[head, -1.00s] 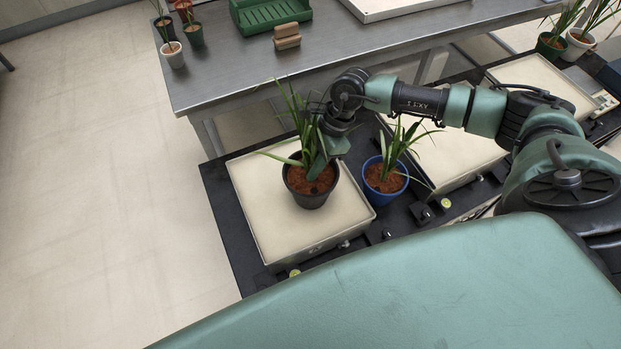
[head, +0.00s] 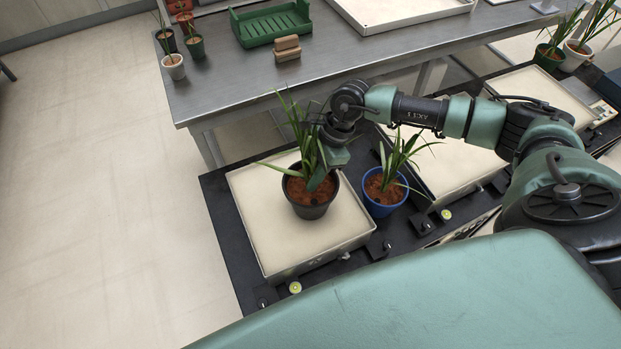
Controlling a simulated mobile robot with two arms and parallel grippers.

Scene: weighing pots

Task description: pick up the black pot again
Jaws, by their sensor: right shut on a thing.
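The black pot (head: 310,211) holds brown soil and a long-leaved green plant. It is upright over the cream pan of the left scale (head: 275,240); I cannot tell whether it touches the pan. My right gripper (head: 322,178) reaches down at the pot's right rear rim and is shut on it. Leaves and the gripper body partly hide the fingertips. My left gripper is not in view.
A blue pot (head: 383,207) with a plant stands close to the right of the black pot, between two scales. A metal table (head: 230,95) behind carries small pots, a green rack (head: 270,24), a brown block (head: 287,48) and a white tray (head: 400,12). More pots stand at the far right.

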